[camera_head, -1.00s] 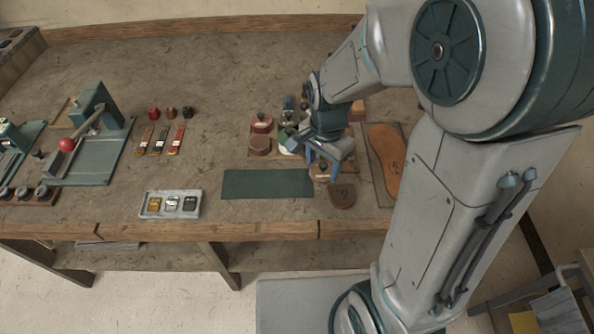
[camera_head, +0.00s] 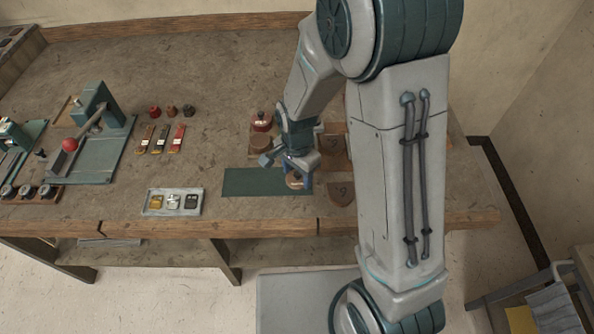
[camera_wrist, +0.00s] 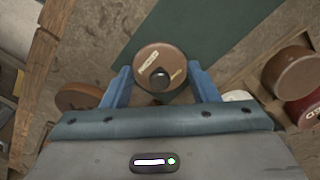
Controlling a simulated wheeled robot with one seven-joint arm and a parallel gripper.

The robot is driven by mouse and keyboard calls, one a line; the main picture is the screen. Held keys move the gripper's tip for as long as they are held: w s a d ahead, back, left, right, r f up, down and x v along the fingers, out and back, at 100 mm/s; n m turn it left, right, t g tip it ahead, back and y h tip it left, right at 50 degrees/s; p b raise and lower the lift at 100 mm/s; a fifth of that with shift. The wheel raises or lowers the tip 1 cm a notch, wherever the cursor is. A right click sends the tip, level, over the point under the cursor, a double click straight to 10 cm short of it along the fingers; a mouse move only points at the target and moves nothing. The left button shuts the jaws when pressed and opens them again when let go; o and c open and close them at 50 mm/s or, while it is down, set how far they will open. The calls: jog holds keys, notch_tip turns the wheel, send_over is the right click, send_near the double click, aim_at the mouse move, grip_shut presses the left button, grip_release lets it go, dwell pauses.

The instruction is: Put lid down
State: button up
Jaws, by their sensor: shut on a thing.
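My gripper (camera_head: 297,180) is shut on a round brown lid (camera_head: 294,180) with a dark knob and a pale label. The wrist view shows the lid (camera_wrist: 150,55) between the two blue fingers. My gripper and the lid are over the right end of the dark green mat (camera_head: 250,182); the mat also shows in the wrist view (camera_wrist: 195,30). I cannot tell whether the lid touches the mat.
A round brown piece (camera_head: 341,192) lies right of the mat near the front edge. A brown tin (camera_head: 259,145) and a red tin (camera_head: 262,121) stand behind the mat. A grey tray (camera_head: 173,202) lies to the left. My arm hides much of the right side.

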aim_at(297, 174)
jog(key=shift+f, duration=0.1)
jog(key=o, duration=0.5)
jog(key=shift+f, duration=0.1)
jog(key=o, duration=0.5)
jog(key=shift+c, duration=0.2)
notch_tip(297, 174, up, 12)
jog(key=r, duration=0.1)
jog(key=s+d+r+n+t, duration=0.1)
jog(key=s+d+r+n, duration=0.3)
jog(key=s+d, duration=0.2)
jog(key=s+d+r+n+t, duration=0.2)
jog(key=s+d+r+n, duration=0.2)
jog(key=s+d+n, duration=0.1)
jog(key=shift+s+d+n, duration=0.3)
jog(key=shift+s+d, duration=0.2)
jog(key=shift+s, duration=0.35)
